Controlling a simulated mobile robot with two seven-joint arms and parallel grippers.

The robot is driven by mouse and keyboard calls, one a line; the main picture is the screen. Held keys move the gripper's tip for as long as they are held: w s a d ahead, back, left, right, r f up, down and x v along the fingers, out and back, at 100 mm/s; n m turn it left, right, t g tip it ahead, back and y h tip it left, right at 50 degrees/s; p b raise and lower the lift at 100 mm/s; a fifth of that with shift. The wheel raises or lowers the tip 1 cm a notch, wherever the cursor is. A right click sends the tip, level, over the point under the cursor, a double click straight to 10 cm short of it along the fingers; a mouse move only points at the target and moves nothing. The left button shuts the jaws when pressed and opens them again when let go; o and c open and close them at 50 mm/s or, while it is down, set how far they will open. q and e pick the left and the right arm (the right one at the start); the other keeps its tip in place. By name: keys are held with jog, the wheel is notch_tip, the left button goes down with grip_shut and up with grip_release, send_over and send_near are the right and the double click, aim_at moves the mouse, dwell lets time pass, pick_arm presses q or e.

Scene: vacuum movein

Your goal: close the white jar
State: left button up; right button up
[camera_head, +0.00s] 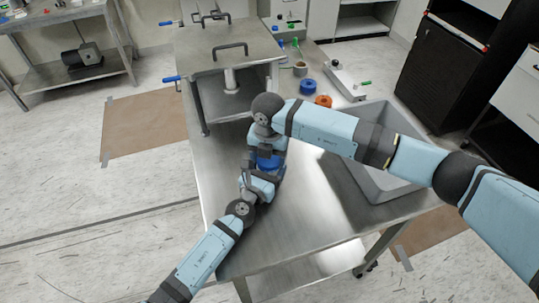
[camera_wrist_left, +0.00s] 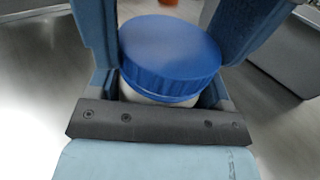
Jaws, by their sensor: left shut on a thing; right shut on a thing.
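The white jar (camera_wrist_left: 150,97) stands between my left gripper's fingers, with only a thin white band showing below its lid in the left wrist view. In the head view the blue lid (camera_head: 269,162) shows between my two grippers. My left gripper (camera_head: 262,177) reaches in from the front left and is shut on the jar. My right gripper (camera_head: 264,151) points down from above and is shut at the lid. Its fingertips are largely hidden in the head view.
A steel table (camera_head: 232,237) lies under both arms, with a sink (camera_head: 372,188) at its right. A blue round item (camera_head: 308,86), an orange one (camera_head: 323,101) and a grey cup (camera_head: 300,69) stand farther back. A raised steel platform (camera_head: 200,52) stands behind. The front of the table is clear.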

jog(key=m, duration=0.4)
jog(key=shift+a+m, duration=0.1)
jog(key=shift+m, duration=0.3)
jog(key=m, duration=0.6)
jog(key=shift+m, duration=0.4)
jog(key=m, duration=0.5)
jog(key=shift+w+m, duration=0.15)
jog(key=shift+m, duration=0.15)
jog(key=shift+a+m, duration=0.25)
jog(key=shift+m, duration=0.75)
jog(key=shift+a+r+m, duration=0.2)
jog(key=shift+a+m, duration=0.1)
jog(key=shift+m, duration=0.7)
jog(key=shift+w+r, duration=0.15)
jog(key=o, duration=0.8)
jog(key=shift+o, duration=0.5)
jog(key=shift+d, duration=0.15)
